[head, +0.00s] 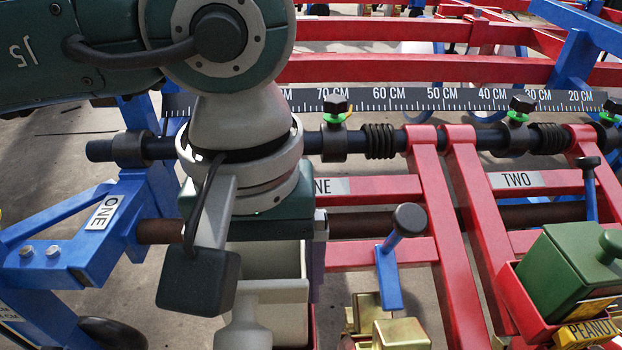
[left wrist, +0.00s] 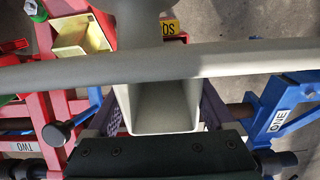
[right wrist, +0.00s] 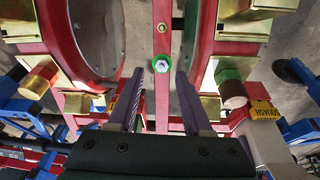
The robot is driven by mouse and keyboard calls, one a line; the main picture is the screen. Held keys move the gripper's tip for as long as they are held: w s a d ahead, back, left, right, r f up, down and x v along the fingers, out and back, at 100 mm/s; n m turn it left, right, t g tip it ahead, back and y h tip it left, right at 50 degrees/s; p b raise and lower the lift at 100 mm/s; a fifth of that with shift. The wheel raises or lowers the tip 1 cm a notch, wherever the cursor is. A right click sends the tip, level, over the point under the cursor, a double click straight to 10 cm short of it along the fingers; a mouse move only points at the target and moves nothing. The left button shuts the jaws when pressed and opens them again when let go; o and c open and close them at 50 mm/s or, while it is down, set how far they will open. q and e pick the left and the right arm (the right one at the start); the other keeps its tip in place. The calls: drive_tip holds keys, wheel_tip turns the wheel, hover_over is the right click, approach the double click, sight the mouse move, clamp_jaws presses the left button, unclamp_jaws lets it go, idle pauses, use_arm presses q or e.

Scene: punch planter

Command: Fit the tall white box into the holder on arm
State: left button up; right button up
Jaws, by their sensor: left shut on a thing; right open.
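The tall white box (head: 275,262) is open at the top and stands roughly upright below my left wrist in the head view. My left gripper (left wrist: 163,112) is shut on it, with a purple finger on each side in the left wrist view, where the box (left wrist: 165,122) shows its hollow inside. A red edge (head: 312,325), perhaps the holder, shows low beside the box. My arm hides most of it, so I cannot tell whether the box is in it. My right gripper (right wrist: 158,100) is open and empty, over red frame parts.
A pale grey bar (left wrist: 70,70) crosses close to the box in the left wrist view. A blue lever with a black knob (head: 409,219) and brass cups (head: 400,333) are right of the box. A green box (head: 570,275) sits in a red holder farther right.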

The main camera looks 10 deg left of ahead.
use_arm(q)
drive_tip(key=shift+b, duration=0.3)
idle(0.6)
drive_tip(key=shift+f+b, duration=1.4)
drive_tip(key=shift+b, duration=0.1)
drive_tip(key=o, duration=1.3)
wheel_tip(320, 180, up, 10)
drive_tip(key=p, duration=0.5)
